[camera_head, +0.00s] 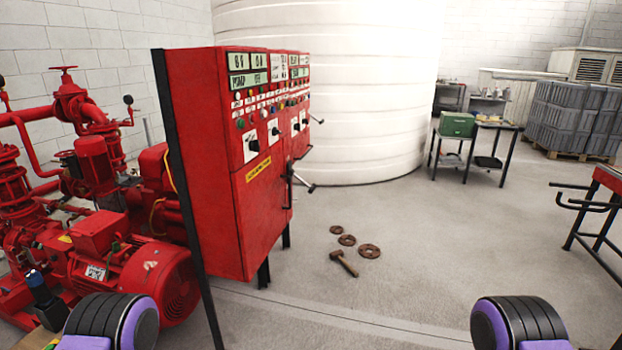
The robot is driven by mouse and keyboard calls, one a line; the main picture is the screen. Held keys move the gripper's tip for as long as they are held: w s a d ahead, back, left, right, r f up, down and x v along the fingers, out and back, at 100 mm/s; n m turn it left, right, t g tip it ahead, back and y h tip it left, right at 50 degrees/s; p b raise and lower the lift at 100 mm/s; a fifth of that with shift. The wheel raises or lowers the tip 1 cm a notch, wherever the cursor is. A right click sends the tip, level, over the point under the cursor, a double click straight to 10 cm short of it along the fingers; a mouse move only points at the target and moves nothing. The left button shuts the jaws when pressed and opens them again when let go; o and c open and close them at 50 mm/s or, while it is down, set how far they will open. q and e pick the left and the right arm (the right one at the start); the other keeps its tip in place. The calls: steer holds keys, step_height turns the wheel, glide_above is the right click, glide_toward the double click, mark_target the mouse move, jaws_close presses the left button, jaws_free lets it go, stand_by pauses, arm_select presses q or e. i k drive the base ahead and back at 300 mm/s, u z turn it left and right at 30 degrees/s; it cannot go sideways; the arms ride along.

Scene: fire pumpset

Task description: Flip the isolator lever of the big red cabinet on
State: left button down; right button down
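The big red cabinet (262,200) stands left of centre on black legs, its front turned to the right and seen at a steep angle. Its upper panel carries displays, small buttons and several black rotary handles (253,146) on white plates. A lever with a pale end (303,182) sticks out from the front about halfway down. Another thin lever (317,120) sticks out higher up at the far edge. I cannot tell from this angle which one is the isolator or its position. Only purple and black parts of my arms show at the bottom; neither gripper is in view.
Red pumps and a motor (150,283) fill the left side. A mallet (344,262) and rusty rings (369,251) lie on the floor in front of the cabinet. A table with a green box (457,124) stands at the back right. The middle floor is otherwise clear.

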mark_target(312, 189)
steer(key=z, duration=0.3)
steer(key=i, duration=0.6)
steer(key=z, duration=0.5)
steer(key=i, duration=1.7)
steer(key=u, duration=0.45)
